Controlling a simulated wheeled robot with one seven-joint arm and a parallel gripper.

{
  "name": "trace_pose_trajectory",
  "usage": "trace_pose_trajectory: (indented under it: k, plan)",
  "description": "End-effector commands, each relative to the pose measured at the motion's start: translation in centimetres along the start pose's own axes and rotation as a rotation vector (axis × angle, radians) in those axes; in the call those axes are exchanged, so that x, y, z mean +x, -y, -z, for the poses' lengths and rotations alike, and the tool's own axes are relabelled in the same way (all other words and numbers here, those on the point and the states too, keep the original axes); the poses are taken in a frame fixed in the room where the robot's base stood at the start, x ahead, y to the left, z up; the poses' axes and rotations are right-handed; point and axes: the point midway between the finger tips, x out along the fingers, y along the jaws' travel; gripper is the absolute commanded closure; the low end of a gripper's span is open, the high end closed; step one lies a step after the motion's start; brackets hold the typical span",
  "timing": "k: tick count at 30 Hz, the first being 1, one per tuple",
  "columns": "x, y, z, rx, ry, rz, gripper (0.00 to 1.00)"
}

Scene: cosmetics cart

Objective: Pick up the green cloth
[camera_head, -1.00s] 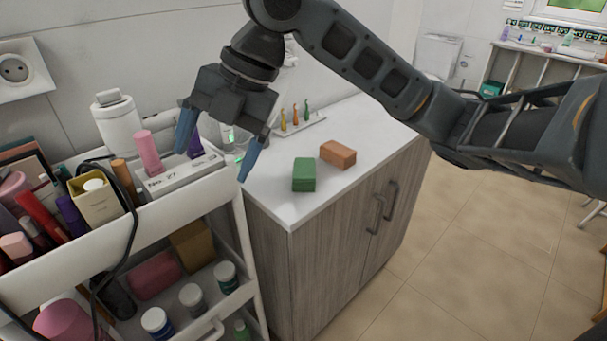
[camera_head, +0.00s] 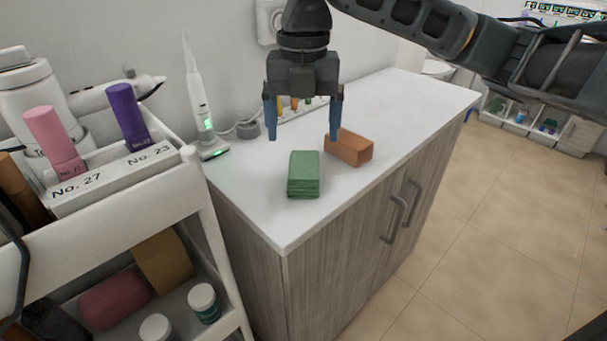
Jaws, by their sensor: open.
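The green cloth (camera_head: 304,174) is a small folded block lying on the white cabinet top, near its front edge. My gripper (camera_head: 303,132) is open and points down, with its two blue fingers spread apart. In the picture it appears just above and behind the cloth. No contact with the cloth shows, and nothing is between the fingers. An orange-brown block (camera_head: 349,149) lies to the right of the cloth, close to the right finger.
The cabinet top (camera_head: 410,95) is clear on its right. An electric toothbrush (camera_head: 199,100) stands on its charger to the left. A white cart (camera_head: 150,190) with cosmetics stands at the left. A tray with small colored items is partly hidden behind my gripper.

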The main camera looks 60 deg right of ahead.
Motion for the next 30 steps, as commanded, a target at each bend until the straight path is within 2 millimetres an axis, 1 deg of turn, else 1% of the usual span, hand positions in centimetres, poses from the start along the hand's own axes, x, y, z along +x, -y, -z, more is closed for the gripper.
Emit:
trace_pose_trajectory:
  k: [11, 14, 18, 21, 24, 30]
  plan:
    - [3.2, 0.1, 0.0, 0.000, -0.001, 0.005, 0.11]
    - [4.3, 0.1, 0.0, 0.001, 0.000, 0.005, 0.11]
    - [6.5, 0.1, 0.1, 0.001, -0.002, 0.005, 0.11]
    - [7.6, 0.1, 0.1, 0.000, 0.000, 0.006, 0.11]
    - [8.0, 0.0, 0.1, 0.000, 0.000, 0.004, 0.11]
    - [8.1, 0.0, 0.1, 0.000, 0.001, 0.004, 0.11]
